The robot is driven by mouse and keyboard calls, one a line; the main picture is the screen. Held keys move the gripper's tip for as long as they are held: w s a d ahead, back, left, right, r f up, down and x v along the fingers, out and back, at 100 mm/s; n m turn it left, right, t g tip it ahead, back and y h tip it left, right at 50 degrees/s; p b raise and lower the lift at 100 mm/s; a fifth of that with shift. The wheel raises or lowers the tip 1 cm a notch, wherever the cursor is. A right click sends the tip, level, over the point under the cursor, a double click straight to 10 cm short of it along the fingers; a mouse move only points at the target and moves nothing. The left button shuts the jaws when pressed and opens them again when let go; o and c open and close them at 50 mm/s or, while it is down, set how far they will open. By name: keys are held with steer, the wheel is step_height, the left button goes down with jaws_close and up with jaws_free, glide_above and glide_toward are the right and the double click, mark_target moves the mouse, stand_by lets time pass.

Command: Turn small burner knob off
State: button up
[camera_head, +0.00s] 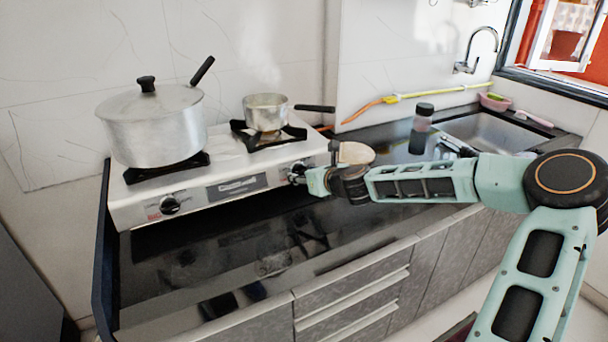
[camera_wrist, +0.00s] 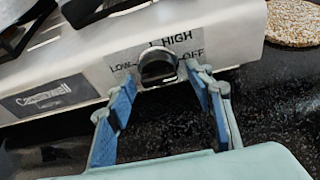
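The small burner knob (camera_wrist: 158,66) is black with a silvery rim, on the sloping white front panel of the stove (camera_head: 230,165). In the head view the knob (camera_head: 297,172) is at the right end of the panel, partly covered by my gripper (camera_head: 308,180). LOW, HIGH and OFF are printed around it; I cannot tell which mark it points to. In the wrist view my gripper (camera_wrist: 162,79) is open, its blue-padded fingers on either side of the knob, with small gaps seeming to show. A small steaming pot (camera_head: 266,112) sits on the small burner (camera_head: 250,140).
A large lidded pot (camera_head: 152,128) stands on the left burner, with its own knob (camera_head: 170,204) below. A round cork-like disc (camera_head: 355,153) lies near my gripper, right of the stove. A dark-capped jar (camera_head: 422,120) and a sink (camera_head: 488,130) are farther right. The front counter is clear.

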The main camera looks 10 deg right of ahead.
steer(key=shift+s, duration=0.1)
steer(key=v, duration=1.2)
